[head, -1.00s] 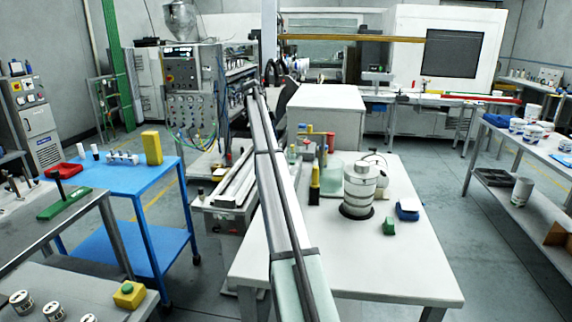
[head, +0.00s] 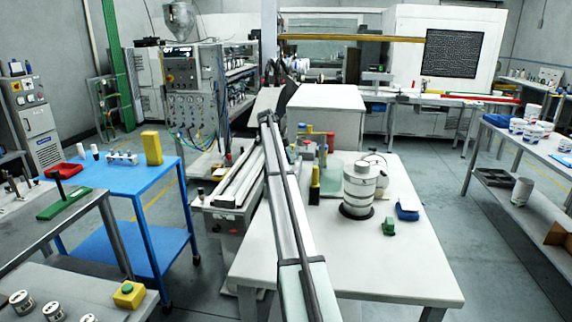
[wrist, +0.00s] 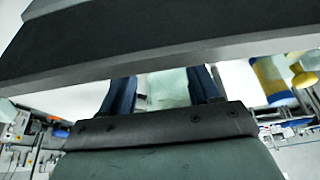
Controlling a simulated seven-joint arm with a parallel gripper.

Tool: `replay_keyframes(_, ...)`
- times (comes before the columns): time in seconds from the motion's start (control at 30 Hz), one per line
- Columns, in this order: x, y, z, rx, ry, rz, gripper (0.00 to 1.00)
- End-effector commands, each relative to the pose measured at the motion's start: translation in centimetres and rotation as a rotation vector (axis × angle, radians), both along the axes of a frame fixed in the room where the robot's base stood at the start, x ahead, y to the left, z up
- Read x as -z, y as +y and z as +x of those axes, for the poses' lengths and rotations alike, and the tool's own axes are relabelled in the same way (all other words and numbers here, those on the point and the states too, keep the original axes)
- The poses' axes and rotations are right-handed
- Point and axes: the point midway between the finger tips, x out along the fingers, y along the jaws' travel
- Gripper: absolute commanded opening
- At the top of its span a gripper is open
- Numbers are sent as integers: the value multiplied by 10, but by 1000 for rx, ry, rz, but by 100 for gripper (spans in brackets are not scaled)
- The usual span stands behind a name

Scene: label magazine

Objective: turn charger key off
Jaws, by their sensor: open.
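I cannot pick out a charger key for certain in either view. A grey control cabinet (head: 190,103) with a small display, a red button and rows of knobs stands at the back left in the head view. A pale cabinet (head: 40,140) with small coloured controls stands at the far left. Any key on them is too small to tell. In the wrist view my gripper (wrist: 163,84) has its two dark blue fingers apart, with a pale green surface showing between them. In the head view the gripper is not clearly seen at the end of my arm.
A blue cart (head: 150,190) stands left. A dark bar (wrist: 160,45) crosses the wrist view. Floor shows between the benches.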

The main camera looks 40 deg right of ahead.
Motion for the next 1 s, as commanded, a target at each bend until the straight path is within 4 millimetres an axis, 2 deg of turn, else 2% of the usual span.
replay_keyframes(0.17, 8, -2, -3, 0, 0, 0, 62)
replay_keyframes(0.47, 9, -3, -3, 0, 0, 0, 62)
replay_keyframes(1.0, 9, -3, -3, 0, 0, 0, 10)
